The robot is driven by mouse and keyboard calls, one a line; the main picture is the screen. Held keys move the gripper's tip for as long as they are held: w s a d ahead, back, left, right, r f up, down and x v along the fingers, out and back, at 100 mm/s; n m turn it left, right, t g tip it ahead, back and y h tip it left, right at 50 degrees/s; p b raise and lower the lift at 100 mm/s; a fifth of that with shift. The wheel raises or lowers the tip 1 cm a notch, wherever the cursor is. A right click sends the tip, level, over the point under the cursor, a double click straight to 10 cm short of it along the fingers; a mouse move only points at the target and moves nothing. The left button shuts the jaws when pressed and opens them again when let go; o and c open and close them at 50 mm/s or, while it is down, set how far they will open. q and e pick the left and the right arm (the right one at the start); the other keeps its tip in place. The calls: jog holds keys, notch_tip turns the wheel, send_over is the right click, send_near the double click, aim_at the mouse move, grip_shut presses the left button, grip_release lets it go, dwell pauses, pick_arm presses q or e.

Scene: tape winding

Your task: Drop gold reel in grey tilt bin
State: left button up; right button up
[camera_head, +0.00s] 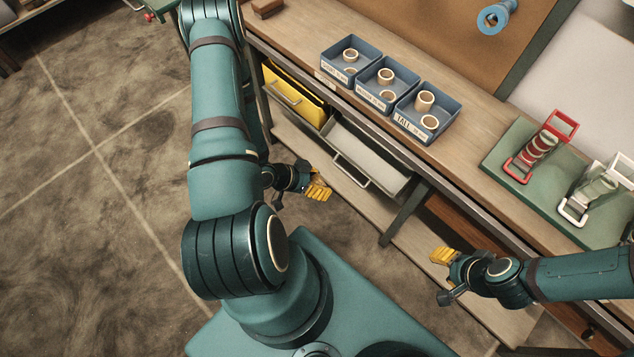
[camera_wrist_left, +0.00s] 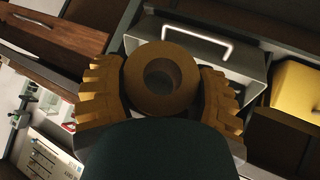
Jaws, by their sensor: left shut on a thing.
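A gold reel (camera_wrist_left: 137,82), a thick ring with a round hole, sits between the yellow fingers of my left gripper (camera_wrist_left: 163,72) in the left wrist view. The gripper is shut on it. In the head view my left gripper (camera_head: 318,189) hangs just in front of and to the left of the grey tilt bin (camera_head: 365,155); the reel is hardly discernible there. The bin is tilted out under the bench top, its pale inside and front handle showing. Its handle and edge also show behind the reel in the left wrist view (camera_wrist_left: 253,62). My right gripper (camera_head: 444,255) is at lower right, jaws unclear.
A yellow tilt bin (camera_head: 293,100) is left of the grey one. Blue trays (camera_head: 388,89) with pale rings stand on the bench top (camera_head: 455,128). Red (camera_head: 537,147) and white (camera_head: 594,190) holders stand at right on a green mat. A lower shelf (camera_head: 350,205) runs below.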

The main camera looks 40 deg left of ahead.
pick_arm(q)
jog(key=shift+w+d+f+b, duration=0.2)
jog(key=shift+w+f+b, duration=0.3)
jog(key=shift+w, duration=2.25)
jog(key=shift+w+d+f+b, duration=0.3)
jog(key=shift+w+b, duration=0.35)
jog(key=shift+w, duration=2.15)
jog(key=shift+w+d+f+b, duration=0.15)
jog(key=shift+w+f+b, duration=0.35)
jog(key=shift+w, duration=2.25)
jog(key=shift+w+d+f, duration=0.1)
jog(key=shift+w, duration=1.05)
jog(key=o, duration=1.2)
jog(key=v, duration=1.2)
